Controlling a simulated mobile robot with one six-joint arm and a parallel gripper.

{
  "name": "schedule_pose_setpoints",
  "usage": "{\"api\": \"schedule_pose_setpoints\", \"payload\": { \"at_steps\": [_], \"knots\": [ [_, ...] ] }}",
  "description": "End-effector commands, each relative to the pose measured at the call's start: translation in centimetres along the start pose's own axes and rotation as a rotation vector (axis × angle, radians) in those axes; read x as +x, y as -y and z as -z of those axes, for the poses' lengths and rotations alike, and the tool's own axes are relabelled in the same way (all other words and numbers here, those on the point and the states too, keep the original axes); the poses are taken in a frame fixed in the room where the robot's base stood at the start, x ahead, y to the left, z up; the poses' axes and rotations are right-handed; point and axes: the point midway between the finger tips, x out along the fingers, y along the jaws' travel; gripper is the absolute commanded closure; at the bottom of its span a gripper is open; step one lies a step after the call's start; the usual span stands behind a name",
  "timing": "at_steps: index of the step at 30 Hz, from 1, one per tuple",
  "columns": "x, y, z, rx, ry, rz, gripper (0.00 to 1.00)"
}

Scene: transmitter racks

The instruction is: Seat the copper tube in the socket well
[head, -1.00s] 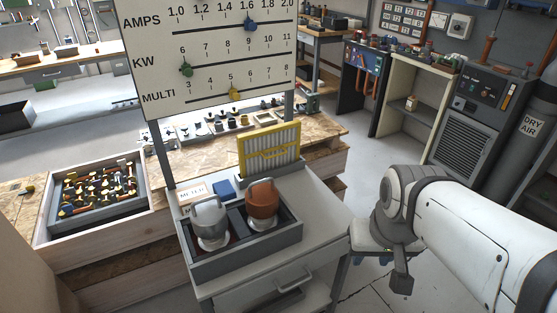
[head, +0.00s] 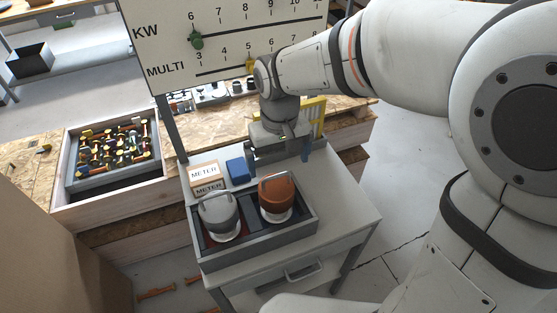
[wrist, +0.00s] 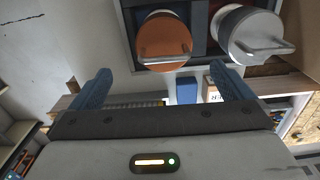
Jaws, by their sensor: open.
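The copper tube (head: 276,193), an orange-brown cylinder with a bail handle on top and a white base, stands upright in the right part of a grey tray (head: 262,245). My gripper (head: 282,152) is over the cart behind the tray, apart from the tube, partly hidden by my wrist. In the wrist view, my gripper (wrist: 165,84) is open with blue fingers and nothing between them. The copper tube (wrist: 164,40) shows beyond the fingers there, upper middle. I cannot make out which part is the socket well.
A silver tube (head: 218,212) with a handle stands in the tray's left part. A blue block (head: 238,170) and METER boxes (head: 205,174) sit behind the tray. A yellow-framed panel (head: 313,115) stands behind my gripper. A gauge board (head: 225,50) rises at the back.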

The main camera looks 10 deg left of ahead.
Motion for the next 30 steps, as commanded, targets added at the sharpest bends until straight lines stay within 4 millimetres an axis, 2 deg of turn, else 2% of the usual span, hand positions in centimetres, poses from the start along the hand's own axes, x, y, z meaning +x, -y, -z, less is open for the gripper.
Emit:
{"api": "schedule_pose_setpoints", "payload": {
  "at_steps": [3, 11, 19, 28, 30],
  "knots": [
    [0.7, 0.8, 0.2, -0.018, 0.009, -0.001, 0.00],
    [3.6, 1.3, 0.1, -0.032, 0.010, -0.001, 0.00],
    [7.4, 1.5, 0.0, -0.036, 0.009, -0.001, 0.00],
    [7.9, 1.5, 0.0, -0.037, 0.006, 0.000, 0.00],
    [7.9, 1.5, 0.0, -0.037, 0.006, 0.000, 0.06]
  ]
}}
